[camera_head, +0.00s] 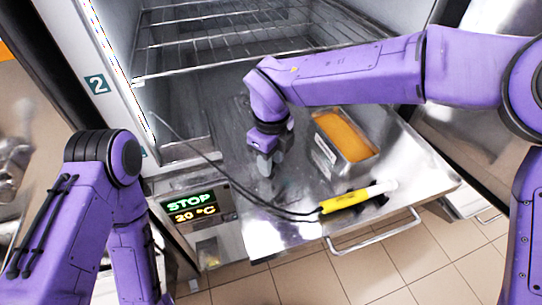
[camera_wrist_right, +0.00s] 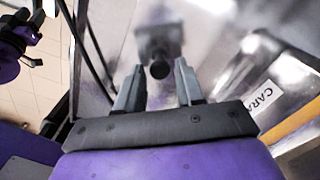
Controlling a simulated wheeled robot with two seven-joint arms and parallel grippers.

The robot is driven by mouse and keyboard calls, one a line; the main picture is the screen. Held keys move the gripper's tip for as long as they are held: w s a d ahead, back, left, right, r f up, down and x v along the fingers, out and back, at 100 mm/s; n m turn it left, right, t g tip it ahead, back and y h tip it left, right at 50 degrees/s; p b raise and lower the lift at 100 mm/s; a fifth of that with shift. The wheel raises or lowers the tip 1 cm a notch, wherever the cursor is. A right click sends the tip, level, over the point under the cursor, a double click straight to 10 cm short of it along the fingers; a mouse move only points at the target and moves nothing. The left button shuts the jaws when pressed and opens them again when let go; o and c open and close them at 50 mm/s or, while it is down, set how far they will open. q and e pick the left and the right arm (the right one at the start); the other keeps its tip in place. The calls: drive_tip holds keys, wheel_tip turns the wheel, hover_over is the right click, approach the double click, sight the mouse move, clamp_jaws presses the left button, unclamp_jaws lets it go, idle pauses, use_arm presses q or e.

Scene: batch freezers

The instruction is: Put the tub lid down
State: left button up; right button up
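My right gripper (camera_head: 264,165) points down over the steel surface, just left of the tub. In the right wrist view its two grey fingers (camera_wrist_right: 158,90) stand apart. A small dark round knob-like shape (camera_wrist_right: 160,70) shows between them with clear space on both sides; I cannot tell whether it belongs to the lid or is a reflection. The steel tub (camera_head: 323,151) holds an orange mass and stands uncovered. Its white label (camera_wrist_right: 262,98) shows in the right wrist view. I cannot make out a separate lid. My left arm is at the left; its gripper is out of view.
The steel surface (camera_head: 288,233) extends from the open freezer chamber with wire shelves (camera_head: 205,35). A yellow probe (camera_head: 345,200) with a black cable lies near the front edge. A handle bar (camera_head: 375,236) runs along that edge. A display (camera_head: 192,207) reads STOP, 20 °C.

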drive_tip(key=shift+o, duration=0.3)
drive_tip(key=shift+r, duration=0.55)
wheel_tip(320, 180, up, 11)
drive_tip(key=b, duration=0.1)
drive_tip(key=shift+r, duration=0.15)
